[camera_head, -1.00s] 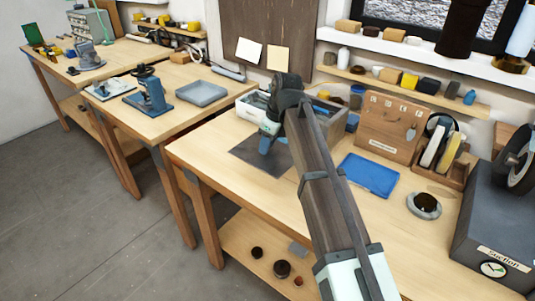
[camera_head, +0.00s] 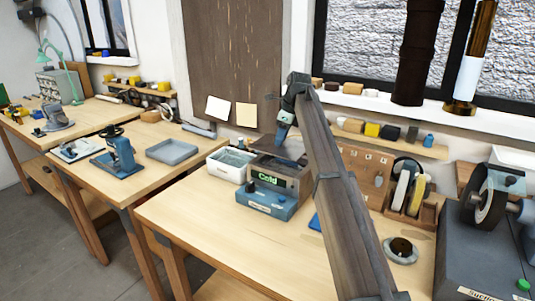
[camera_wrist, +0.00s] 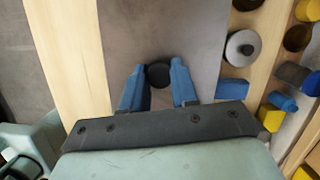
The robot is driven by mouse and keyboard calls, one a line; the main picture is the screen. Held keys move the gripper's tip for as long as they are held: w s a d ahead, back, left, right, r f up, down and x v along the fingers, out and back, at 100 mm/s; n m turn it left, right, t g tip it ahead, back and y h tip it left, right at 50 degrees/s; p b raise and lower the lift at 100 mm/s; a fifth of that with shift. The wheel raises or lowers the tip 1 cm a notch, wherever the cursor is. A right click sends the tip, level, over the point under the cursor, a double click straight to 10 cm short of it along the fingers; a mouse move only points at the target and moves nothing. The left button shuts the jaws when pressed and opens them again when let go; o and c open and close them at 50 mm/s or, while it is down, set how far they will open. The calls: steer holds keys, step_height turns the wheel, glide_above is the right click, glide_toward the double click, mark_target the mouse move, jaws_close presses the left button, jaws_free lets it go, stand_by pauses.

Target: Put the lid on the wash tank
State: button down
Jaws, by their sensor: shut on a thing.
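My gripper (camera_head: 283,132) is shut on the black knob of the lid (camera_head: 291,148), a flat dark grey plate. In the wrist view the blue fingers (camera_wrist: 158,90) sit on both sides of the round knob (camera_wrist: 158,75), with the lid's plate (camera_wrist: 155,30) below them. The wash tank (camera_head: 265,198) has a blue base, grey metal walls and a green "Cold" display. The lid is over the tank's top, toward its back. I cannot tell whether it touches the rim.
A white basin (camera_head: 228,166) stands close to the tank's left. A grinding wheel machine (camera_head: 490,200) and a round dark-centred dish (camera_head: 401,250) are at the right. A wooden rack (camera_head: 408,192) stands behind my arm. The front of the table is clear.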

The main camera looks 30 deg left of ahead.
mark_target(287, 144)
steer(key=shift+w+d+r, duration=0.1)
steer(key=shift+w+r, duration=0.1)
steer(key=shift+w, duration=0.35)
steer(key=shift+w+d+r, duration=0.1)
steer(key=shift+w+r, duration=0.05)
steer(key=shift+w, duration=0.35)
steer(key=shift+f, duration=1.45)
steer(key=shift+f, duration=0.1)
steer(key=shift+f, duration=1.95)
steer(key=shift+f, duration=0.25)
steer(key=c, duration=0.8)
jaws_free()
